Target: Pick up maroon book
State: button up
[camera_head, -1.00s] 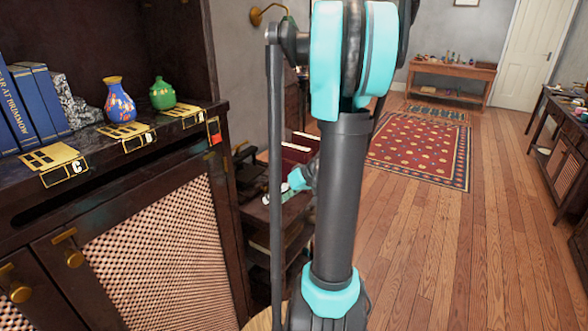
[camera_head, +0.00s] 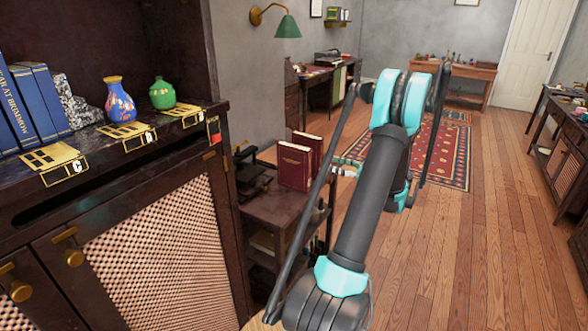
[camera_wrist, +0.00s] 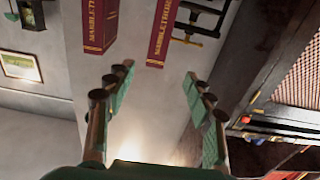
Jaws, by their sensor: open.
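Two maroon books stand upright on a small dark side table (camera_head: 262,208) in the head view. The front book (camera_head: 294,168) shows its cover, and the other book (camera_head: 312,143) stands just behind it, partly hidden. In the wrist view, which looks upside down, two maroon spines with gold lettering show at the top, one book (camera_wrist: 101,25) left and one book (camera_wrist: 163,35) right of it. My gripper (camera_wrist: 161,82) is open and empty, with its fingers apart and short of the books. In the head view my arm hides part of the gripper.
The dark cabinet (camera_head: 150,240) at left carries blue books (camera_head: 35,105), a blue vase (camera_head: 118,102) and a green vase (camera_head: 162,94). A black metal device (camera_head: 250,172) sits beside the maroon books. Wooden floor (camera_head: 480,230) is open at right.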

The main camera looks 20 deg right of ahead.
aim_at(303, 153)
jog(key=x, duration=0.9)
jog(key=shift+w+a, duration=0.1)
jog(key=shift+r+x, duration=0.2)
jog(key=shift+x, duration=2.5)
jog(key=shift+w+d, duration=0.1)
jog(key=shift+d, duration=0.1)
grip_shut()
